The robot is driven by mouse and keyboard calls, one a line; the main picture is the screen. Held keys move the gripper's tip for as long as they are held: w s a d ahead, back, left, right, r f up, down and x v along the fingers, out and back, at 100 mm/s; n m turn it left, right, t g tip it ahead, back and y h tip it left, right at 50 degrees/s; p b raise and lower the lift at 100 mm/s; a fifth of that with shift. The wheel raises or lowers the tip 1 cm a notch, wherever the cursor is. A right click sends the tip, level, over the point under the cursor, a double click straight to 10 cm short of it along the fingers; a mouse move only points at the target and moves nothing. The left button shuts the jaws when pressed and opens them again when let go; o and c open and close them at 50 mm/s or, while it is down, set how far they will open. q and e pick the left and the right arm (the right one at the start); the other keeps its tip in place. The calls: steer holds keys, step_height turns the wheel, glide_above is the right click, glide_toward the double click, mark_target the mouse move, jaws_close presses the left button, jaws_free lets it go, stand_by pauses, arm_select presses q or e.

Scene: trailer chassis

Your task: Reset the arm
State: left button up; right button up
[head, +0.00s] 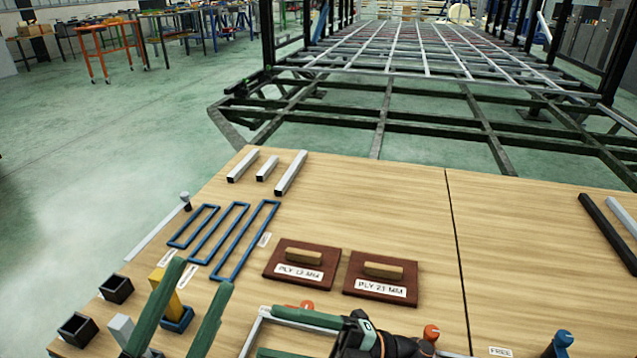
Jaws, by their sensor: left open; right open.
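My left gripper (200,275) is at the lower left of the head view, above the table's near left part. Its two green fingers point up the picture and are spread apart, with nothing held between them. The left finger partly covers a yellow block (157,279) and a blue square holder (178,321). My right gripper (268,331) is at the bottom middle, its green fingers pointing left and apart. It appears empty. Its lower finger is cut off by the picture's bottom edge, and its dark body covers part of the table.
The wooden table (380,225) carries blue frames (218,230), metal bars (291,173), and boards labelled PLY 12 MM (284,274) and PLY 21 MM (363,288). Black boxes (116,289) stand at left. The trailer chassis (390,120) stands beyond. The table's middle right is clear.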

steer(key=s+d+r+m+t+h, duration=0.3)
steer(key=d+r+m+t+h, duration=0.1)
steer(key=d+r+m+t, duration=0.55)
steer(key=s+d+r+m+t+h, duration=0.3)
steer(key=d+r+m+t, duration=0.4)
steer(key=m+t, duration=0.45)
steer(key=w+d+f+m+h+p, duration=0.1)
steer(key=w+f+m+h+p, duration=0.15)
steer(key=w+h+p, duration=0.7)
arm_select(q)
steer(key=w+a+f+n+g+y+p, duration=0.3)
steer(key=w+f+n+g+y+p, duration=0.3)
steer(key=y+p, duration=0.4)
steer(key=s+a+f+n+g+y+p, duration=0.2)
steer(key=s+f+n+g+p, duration=0.2)
steer(key=p, duration=1.1)
steer(key=s+f+g, duration=0.2)
steer(key=s, duration=0.2)
steer(key=shift+s+y+p, duration=0.2)
steer(key=shift+y+p, duration=0.1)
steer(key=shift+y, duration=0.1)
arm_select(e)
steer(key=s+d+f+m+g+h, duration=0.3)
steer(key=s+f+m+g, duration=0.3)
steer(key=s+f+g, duration=0.4)
steer(key=shift+s+d+g, duration=0.45)
steer(key=shift+s+g, duration=0.15)
steer(key=shift+s, duration=0.3)
steer(key=shift+f, duration=0.1)
